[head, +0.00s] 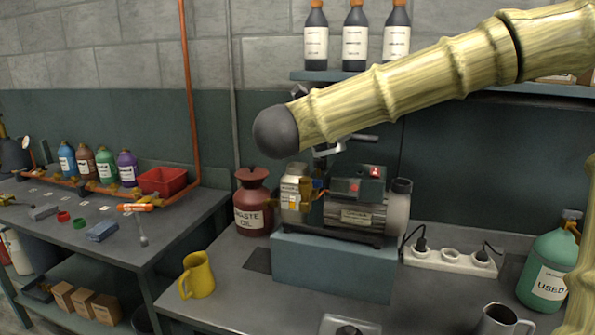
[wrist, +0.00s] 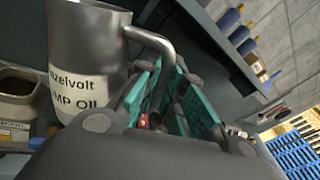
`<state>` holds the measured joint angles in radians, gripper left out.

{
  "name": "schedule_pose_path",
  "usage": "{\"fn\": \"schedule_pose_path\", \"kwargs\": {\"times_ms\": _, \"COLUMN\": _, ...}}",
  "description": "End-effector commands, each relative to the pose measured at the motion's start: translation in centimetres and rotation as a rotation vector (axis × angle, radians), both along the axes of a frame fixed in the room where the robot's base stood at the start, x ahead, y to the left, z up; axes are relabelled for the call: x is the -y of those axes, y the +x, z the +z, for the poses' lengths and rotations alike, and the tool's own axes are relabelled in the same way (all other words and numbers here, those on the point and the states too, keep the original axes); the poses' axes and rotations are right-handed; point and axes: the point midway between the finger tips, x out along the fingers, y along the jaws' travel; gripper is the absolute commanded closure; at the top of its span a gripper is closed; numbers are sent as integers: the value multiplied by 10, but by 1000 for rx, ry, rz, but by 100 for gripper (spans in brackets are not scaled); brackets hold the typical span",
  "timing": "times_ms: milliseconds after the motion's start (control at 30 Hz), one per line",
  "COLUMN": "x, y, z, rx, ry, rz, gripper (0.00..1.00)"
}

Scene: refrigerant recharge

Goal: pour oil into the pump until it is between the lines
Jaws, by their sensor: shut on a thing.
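In the wrist view my gripper (wrist: 163,95) with its green finger pads is shut on the handle of a grey metal jug (wrist: 95,60). The jug's label is partly cut off and reads "…zelvolt …MP OIL". In the head view the pump (head: 358,212), a grey motor unit with a red-lit top box, stands on a blue-grey block (head: 335,268). The oil level and lines are not readable.
A red waste-oil can (head: 253,205) stands left of the pump. A yellow mug (head: 198,275), a metal mug (head: 500,320), a power strip (head: 450,260) and a green "USED" jug (head: 550,270) surround it. Bottles (head: 355,38) line the shelf above.

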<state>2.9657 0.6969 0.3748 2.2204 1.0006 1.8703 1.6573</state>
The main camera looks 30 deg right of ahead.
Motion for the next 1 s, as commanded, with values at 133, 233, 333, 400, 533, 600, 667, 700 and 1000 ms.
{"fn": "schedule_pose_path", "kwargs": {"times_ms": 133, "x": 2, "y": -5, "z": -9, "rx": 66, "ry": 13, "rz": -1, "gripper": 100}}
{"fn": "schedule_pose_path", "kwargs": {"times_ms": 233, "x": 3, "y": -9, "z": -11, "rx": 111, "ry": 23, "rz": -1, "gripper": 100}}
{"fn": "schedule_pose_path", "kwargs": {"times_ms": 333, "x": 3, "y": -12, "z": -13, "rx": 159, "ry": 32, "rz": 0, "gripper": 100}}
{"fn": "schedule_pose_path", "kwargs": {"times_ms": 400, "x": 4, "y": -14, "z": -14, "rx": 191, "ry": 37, "rz": -1, "gripper": 100}}
{"fn": "schedule_pose_path", "kwargs": {"times_ms": 533, "x": 4, "y": -17, "z": -17, "rx": 237, "ry": 46, "rz": -1, "gripper": 100}}
{"fn": "schedule_pose_path", "kwargs": {"times_ms": 600, "x": 5, "y": -18, "z": -20, "rx": 256, "ry": 47, "rz": -2, "gripper": 100}}
{"fn": "schedule_pose_path", "kwargs": {"times_ms": 667, "x": 5, "y": -19, "z": -21, "rx": 272, "ry": 50, "rz": -3, "gripper": 100}}
{"fn": "schedule_pose_path", "kwargs": {"times_ms": 700, "x": 5, "y": -19, "z": -22, "rx": 282, "ry": 52, "rz": -3, "gripper": 100}}
{"fn": "schedule_pose_path", "kwargs": {"times_ms": 1000, "x": 6, "y": -24, "z": -28, "rx": 365, "ry": 68, "rz": -3, "gripper": 100}}
